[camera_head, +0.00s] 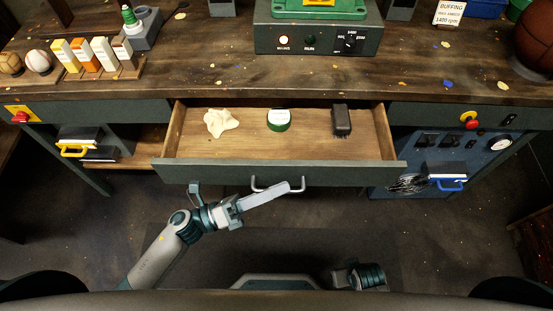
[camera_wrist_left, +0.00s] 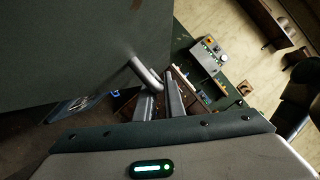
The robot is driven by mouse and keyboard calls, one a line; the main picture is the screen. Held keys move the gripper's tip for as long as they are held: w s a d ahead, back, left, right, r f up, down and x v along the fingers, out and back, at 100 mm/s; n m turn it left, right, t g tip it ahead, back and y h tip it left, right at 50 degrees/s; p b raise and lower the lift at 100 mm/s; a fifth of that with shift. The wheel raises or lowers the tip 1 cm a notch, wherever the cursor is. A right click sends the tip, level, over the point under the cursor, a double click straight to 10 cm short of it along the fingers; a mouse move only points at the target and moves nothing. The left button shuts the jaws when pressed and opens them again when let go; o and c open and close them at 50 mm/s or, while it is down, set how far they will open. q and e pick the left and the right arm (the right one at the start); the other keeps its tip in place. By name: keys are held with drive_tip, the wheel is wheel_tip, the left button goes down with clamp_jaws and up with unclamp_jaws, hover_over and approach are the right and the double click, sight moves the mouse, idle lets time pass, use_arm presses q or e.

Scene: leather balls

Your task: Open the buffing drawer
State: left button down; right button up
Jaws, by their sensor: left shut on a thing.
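The buffing drawer (camera_head: 280,171) stands pulled out from under the middle of the bench, with its inside showing. Its metal bar handle (camera_head: 259,188) is on the dark green front. My left gripper (camera_head: 286,188) reaches in from the left below the drawer and is shut on the handle. In the left wrist view the handle (camera_wrist_left: 146,76) runs to the fingers (camera_wrist_left: 160,101). In the drawer lie a cream cloth (camera_head: 220,123), a round green tin (camera_head: 279,121) and a dark block (camera_head: 341,121). My right gripper (camera_head: 347,277) is low in the head view, its fingers unclear.
The bench top (camera_head: 200,80) carries a control box (camera_head: 318,39), a rack of colored bars (camera_head: 98,58) and a brown ball (camera_head: 535,38). A blue panel (camera_head: 438,160) stands under the bench at right. The floor before the drawer is clear.

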use_arm(q)
drive_tip(key=s, duration=0.6)
use_arm(e)
drive_tip(key=shift+s+f, duration=0.1)
drive_tip(key=shift+f, duration=0.2)
use_arm(q)
drive_tip(key=c, duration=2.2)
unclamp_jaws()
drive_tip(key=shift+o, duration=0.4)
